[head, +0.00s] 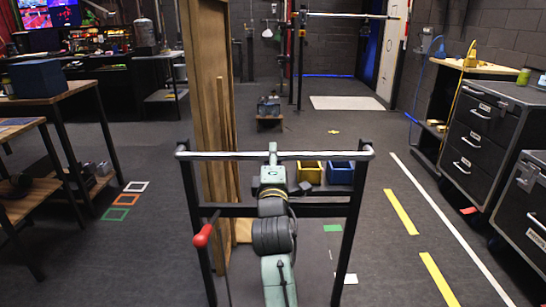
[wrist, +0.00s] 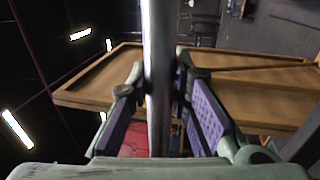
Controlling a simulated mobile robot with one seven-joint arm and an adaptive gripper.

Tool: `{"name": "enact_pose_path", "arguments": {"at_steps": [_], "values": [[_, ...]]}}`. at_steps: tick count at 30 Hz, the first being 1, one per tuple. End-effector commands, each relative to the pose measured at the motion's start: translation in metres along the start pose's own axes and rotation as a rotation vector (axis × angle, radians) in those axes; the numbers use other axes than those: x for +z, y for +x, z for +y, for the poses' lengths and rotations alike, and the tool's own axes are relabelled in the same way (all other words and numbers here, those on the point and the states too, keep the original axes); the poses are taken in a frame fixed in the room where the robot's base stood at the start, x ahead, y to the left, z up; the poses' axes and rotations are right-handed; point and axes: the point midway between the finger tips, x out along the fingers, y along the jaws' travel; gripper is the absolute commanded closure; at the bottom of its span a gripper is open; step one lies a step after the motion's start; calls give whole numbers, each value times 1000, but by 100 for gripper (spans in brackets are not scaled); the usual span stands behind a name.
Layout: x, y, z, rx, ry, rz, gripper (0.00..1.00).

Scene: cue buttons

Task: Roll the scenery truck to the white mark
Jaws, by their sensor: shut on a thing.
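The scenery truck has a black frame with a pale push bar (head: 215,155) across its top. A tall wooden flat (head: 207,90) stands on it, left of centre. My gripper (head: 273,156) is shut on the push bar near its middle. In the wrist view the bar (wrist: 158,60) runs between the purple finger pads of my gripper (wrist: 160,115). A white patch (head: 346,279) lies on the floor by the frame's right leg, and a green patch (head: 332,228) lies beyond it. A white square outline (head: 137,186) is on the floor at left. The truck's wheels are hidden.
Yellow (head: 309,171) and blue (head: 340,173) bins show beyond the bar. A red-handled lever (head: 202,236) is at the frame's left. Black drawer cases (head: 480,140) line the right, and wooden tables (head: 70,93) the left. A pale panel (head: 345,103) lies far ahead; floor before it is mostly open.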

Motion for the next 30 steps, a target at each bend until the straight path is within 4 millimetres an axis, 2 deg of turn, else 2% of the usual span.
{"name": "enact_pose_path", "arguments": {"at_steps": [16, 17, 25, 30], "values": [[0, -1, 0, 0, 0, 0, 100], [0, -1, 0, 0, 0, 0, 79], [0, 0, 0, 1, 0, 0, 61], [0, 0, 0, 1, 0, 0, 60]]}}
